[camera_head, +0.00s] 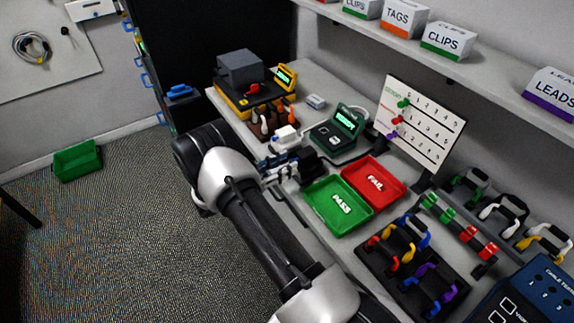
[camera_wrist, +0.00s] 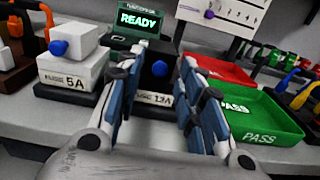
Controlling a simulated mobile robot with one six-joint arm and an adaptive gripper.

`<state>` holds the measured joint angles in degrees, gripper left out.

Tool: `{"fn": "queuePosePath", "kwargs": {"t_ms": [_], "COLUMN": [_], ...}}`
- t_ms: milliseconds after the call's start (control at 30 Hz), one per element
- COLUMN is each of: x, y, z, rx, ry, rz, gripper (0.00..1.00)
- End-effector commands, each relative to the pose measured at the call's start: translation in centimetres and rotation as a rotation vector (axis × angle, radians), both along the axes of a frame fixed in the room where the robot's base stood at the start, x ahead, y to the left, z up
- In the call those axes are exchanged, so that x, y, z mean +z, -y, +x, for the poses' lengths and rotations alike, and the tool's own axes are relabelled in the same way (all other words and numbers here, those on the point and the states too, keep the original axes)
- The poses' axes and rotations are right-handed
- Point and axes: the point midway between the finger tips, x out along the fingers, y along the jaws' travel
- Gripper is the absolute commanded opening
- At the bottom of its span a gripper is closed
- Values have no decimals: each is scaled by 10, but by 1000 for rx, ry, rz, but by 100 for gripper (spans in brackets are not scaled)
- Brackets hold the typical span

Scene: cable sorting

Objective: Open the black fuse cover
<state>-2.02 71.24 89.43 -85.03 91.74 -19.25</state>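The black fuse cover (camera_wrist: 158,84) has a blue knob (camera_wrist: 160,68) on it and sits on a base with a pale label, partly hidden, that seems to read 13A. In the head view the black cover (camera_head: 311,165) is just right of my gripper (camera_head: 281,168). In the wrist view my gripper (camera_wrist: 161,62) is open, with one blue-grey finger on each side of the cover and knob. I cannot tell whether the fingers touch the cover. The cover looks closed.
A white fuse cover (camera_wrist: 70,65) with a blue knob, labelled 5A, stands close on the left. A green PASS tray (camera_wrist: 262,122) and a red FAIL tray (camera_wrist: 222,72) are close on the right. A READY tester (camera_wrist: 139,20) stands behind.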

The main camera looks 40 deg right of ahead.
Motion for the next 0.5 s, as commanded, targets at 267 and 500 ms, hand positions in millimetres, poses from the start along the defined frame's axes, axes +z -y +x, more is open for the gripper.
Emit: {"fn": "queuePosePath", "kwargs": {"t_ms": [267,500], "x": [0,0], "y": [12,12], "z": [-1,-1], "rx": [0,0], "ry": [0,0], "rz": [0,0], "gripper": [35,30]}}
